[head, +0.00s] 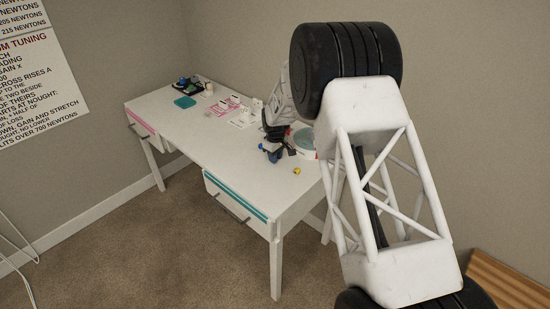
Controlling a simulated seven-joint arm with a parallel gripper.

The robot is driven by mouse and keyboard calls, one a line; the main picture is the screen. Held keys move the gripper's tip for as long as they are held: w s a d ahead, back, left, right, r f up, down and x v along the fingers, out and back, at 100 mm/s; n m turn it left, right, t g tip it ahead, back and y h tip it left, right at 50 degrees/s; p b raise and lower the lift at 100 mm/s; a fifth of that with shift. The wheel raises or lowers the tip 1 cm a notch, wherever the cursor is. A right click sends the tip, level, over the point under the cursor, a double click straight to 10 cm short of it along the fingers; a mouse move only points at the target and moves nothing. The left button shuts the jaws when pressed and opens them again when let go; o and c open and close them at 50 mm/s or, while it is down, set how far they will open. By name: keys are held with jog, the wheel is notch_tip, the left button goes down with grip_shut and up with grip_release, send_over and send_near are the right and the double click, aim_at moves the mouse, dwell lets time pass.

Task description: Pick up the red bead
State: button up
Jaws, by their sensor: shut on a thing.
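My gripper (273,153) is small and dark with blue parts, low over the near right part of the white desk (225,150). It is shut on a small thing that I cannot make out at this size. I cannot pick out the red bead anywhere; it may be hidden by the fingers or by my arm. My large white and black arm links cover the right of the view.
A yellow piece (297,171) lies right of my gripper. A round teal-topped container (304,141) stands behind, partly covered by my arm. Pink and white papers (225,105), a teal box (185,102) and dark items (188,84) lie farther back. The desk's front left is clear.

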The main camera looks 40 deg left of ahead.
jog(key=shift+r, duration=1.45)
jog(key=shift+s+d+r, duration=0.15)
jog(key=shift+r, duration=0.15)
jog(key=s+d, duration=0.3)
jog(key=d, duration=0.1)
jog(key=s+d+r, duration=0.1)
jog(key=s+d, duration=0.2)
jog(key=d, duration=0.1)
jog(key=s+d, duration=0.3)
jog(key=d, duration=0.1)
jog(key=shift+s+d+r, duration=0.1)
jog(key=shift+s+r, duration=0.05)
jog(key=shift+s, duration=0.15)
